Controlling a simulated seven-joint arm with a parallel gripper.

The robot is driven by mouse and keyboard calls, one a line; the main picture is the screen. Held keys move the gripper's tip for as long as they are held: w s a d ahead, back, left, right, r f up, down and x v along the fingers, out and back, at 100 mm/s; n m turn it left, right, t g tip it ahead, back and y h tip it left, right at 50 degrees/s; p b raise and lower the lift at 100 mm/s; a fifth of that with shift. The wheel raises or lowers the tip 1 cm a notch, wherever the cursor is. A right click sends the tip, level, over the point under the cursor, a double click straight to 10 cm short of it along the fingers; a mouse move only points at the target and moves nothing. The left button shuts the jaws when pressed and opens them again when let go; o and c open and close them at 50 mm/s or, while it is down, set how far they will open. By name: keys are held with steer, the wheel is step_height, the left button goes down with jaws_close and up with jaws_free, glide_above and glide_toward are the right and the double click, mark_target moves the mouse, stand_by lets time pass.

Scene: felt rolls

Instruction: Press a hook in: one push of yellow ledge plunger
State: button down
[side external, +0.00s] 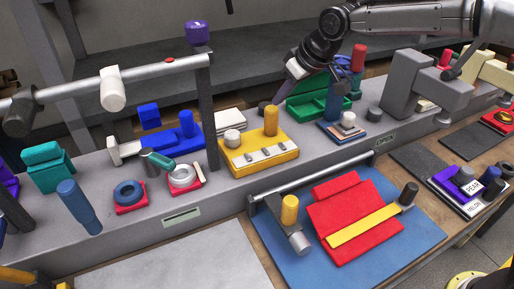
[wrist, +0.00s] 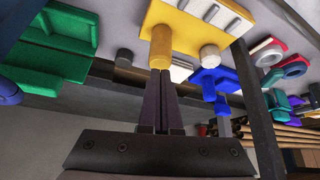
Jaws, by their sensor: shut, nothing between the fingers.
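The yellow ledge plunger (side external: 271,122) is an upright yellow cylinder on a yellow block (side external: 236,165) on the grey ledge. Several pale hook-like pieces lie along the block's front, and a whitish round knob (side external: 232,138) stands left of the plunger. My gripper (side external: 287,78) is above and right of the plunger in the side view, apart from it. In the wrist view my shut, empty fingers (wrist: 160,73) line up with the end of the plunger (wrist: 160,45); the distance is hard to judge there. The block (wrist: 185,25) also shows there.
A dark post (side external: 208,110) carrying a metal rail rises left of the block. A green tray (side external: 305,106) sits to the right, with a dark short cylinder (wrist: 124,57) between. Below, a red board (side external: 335,205) and another yellow cylinder (side external: 289,210) are on a blue mat (side external: 405,245).

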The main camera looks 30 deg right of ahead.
step_height(320, 180, up, 4)
steer(key=shift+r, duration=0.1)
stand_by(0.4)
steer(key=v, duration=1.3)
steer(key=shift+s+r, duration=0.25)
steer(key=shift+r, duration=0.05)
steer(key=s+d+r+m+t+h, duration=0.1)
steer(key=s+d+r+m, duration=0.1)
steer(key=s+d, duration=1)
steer(key=s+d+f+m+g+h, duration=0.1)
steer(key=s+d+f, duration=0.2)
steer(key=s+f, duration=1.5)
steer(key=shift+s+d+f+m, duration=0.2)
steer(key=shift+f+m, duration=0.1)
steer(key=shift+f, duration=0.4)
